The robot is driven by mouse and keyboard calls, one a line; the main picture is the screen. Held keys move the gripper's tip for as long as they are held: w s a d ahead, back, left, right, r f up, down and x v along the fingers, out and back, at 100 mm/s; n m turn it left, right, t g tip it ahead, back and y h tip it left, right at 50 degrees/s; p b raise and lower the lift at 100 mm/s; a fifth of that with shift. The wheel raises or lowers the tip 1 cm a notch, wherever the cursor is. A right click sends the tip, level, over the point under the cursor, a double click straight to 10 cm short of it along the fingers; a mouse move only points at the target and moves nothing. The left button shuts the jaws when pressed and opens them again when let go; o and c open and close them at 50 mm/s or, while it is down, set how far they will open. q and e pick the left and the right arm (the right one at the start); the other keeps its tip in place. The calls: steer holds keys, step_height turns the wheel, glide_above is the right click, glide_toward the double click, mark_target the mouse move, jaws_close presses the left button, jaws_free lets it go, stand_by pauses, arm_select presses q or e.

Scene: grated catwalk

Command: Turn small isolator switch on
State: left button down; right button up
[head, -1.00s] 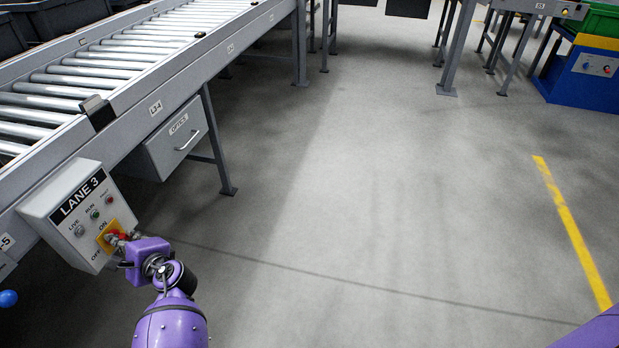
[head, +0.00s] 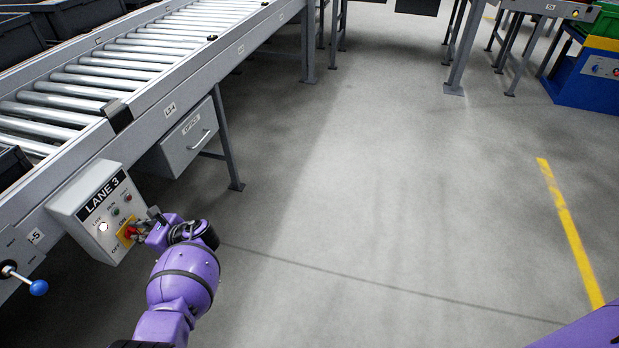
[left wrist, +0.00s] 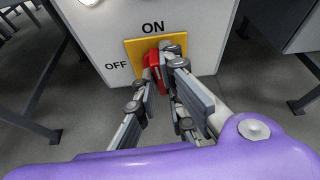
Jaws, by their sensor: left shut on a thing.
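The isolator switch has a red handle (left wrist: 153,66) on a yellow plate (left wrist: 135,50), low on the grey LANE 3 box (head: 85,205). In the left wrist view the red handle stands roughly upright below the word ON, with OFF to its left. My left gripper (left wrist: 164,68) is shut on the handle, and its fingers cover part of it. The head view shows the left gripper (head: 138,231) at the box, hiding part of the plate. The LIVE lamp (head: 103,226) glows white. My right gripper is not in view.
A roller conveyor (head: 125,62) runs above and behind the box. A blue-knobbed lever (head: 38,287) sticks out at left. The floor (head: 370,190) to the right is open.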

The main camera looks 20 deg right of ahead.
arm_select(q)
steer(key=shift+f+m+g, duration=0.1)
steer(key=shift+m+g, duration=0.3)
steer(key=shift+m, duration=0.1)
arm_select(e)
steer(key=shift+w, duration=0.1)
arm_select(q)
steer(key=c, duration=1.8)
jaws_free()
steer(key=shift+c, duration=0.2)
steer(key=v, duration=1.2)
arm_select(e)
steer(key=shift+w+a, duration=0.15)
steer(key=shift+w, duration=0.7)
arm_select(q)
steer(key=shift+d+f, duration=0.1)
steer(key=shift+f, duration=0.05)
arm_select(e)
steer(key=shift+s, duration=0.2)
